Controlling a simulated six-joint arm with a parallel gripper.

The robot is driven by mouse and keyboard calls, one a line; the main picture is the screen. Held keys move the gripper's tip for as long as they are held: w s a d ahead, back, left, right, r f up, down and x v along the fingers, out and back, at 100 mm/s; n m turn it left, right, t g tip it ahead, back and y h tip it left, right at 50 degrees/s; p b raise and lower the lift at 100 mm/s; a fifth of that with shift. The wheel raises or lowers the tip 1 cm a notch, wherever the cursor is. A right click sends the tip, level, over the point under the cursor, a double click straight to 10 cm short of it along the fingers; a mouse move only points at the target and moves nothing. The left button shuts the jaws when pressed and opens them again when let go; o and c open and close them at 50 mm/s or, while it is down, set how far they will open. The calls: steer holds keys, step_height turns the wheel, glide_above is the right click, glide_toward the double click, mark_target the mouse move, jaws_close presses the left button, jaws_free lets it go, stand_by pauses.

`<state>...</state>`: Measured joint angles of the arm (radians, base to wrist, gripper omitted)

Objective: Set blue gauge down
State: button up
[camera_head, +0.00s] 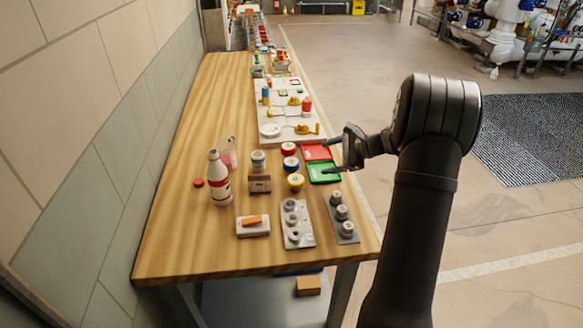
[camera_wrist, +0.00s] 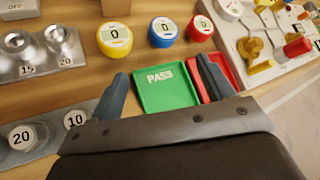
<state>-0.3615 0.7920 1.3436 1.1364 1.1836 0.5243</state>
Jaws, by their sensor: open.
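The blue gauge (camera_head: 291,164) stands on the wooden table between a red gauge (camera_head: 288,148) and a yellow gauge (camera_head: 295,181). In the wrist view the blue gauge (camera_wrist: 162,31) lies past my fingertips, its dial facing up and showing 0. My gripper (camera_head: 328,156) is open, with nothing between its fingers. In the wrist view my gripper (camera_wrist: 162,70) spreads over the green tray (camera_wrist: 165,95) marked PASS. The green tray (camera_head: 324,172) is empty where it shows. A red tray (camera_wrist: 232,72), partly hidden by a finger, adjoins it.
Two plates of metal pieces (camera_head: 297,223) (camera_head: 341,218) lie near the table's front. A white panel (camera_head: 283,120) with fittings lies behind. The table's left side is mostly bare.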

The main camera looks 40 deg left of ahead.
mark_target(291, 161)
steer(key=s+a+r+n+t+h, duration=0.1)
steer(key=s+r+n+t+h, duration=0.2)
steer(key=n, duration=0.8)
steer(key=s+a+r+n+t, duration=0.2)
steer(key=s+n+t, duration=0.15)
steer(key=n, duration=0.75)
steer(key=x, duration=0.8)
steer(key=s+x, duration=0.1)
steer(key=x, duration=0.3)
steer(key=shift+f, duration=0.4)
steer(key=shift+x, duration=2.55)
steer(key=shift+w, duration=0.1)
steer(key=shift+d, duration=0.1)
steer(key=shift+c, duration=0.3)
steer(key=c, duration=1.1)
steer(key=shift+c, duration=0.5)
steer(key=shift+r, duration=0.2)
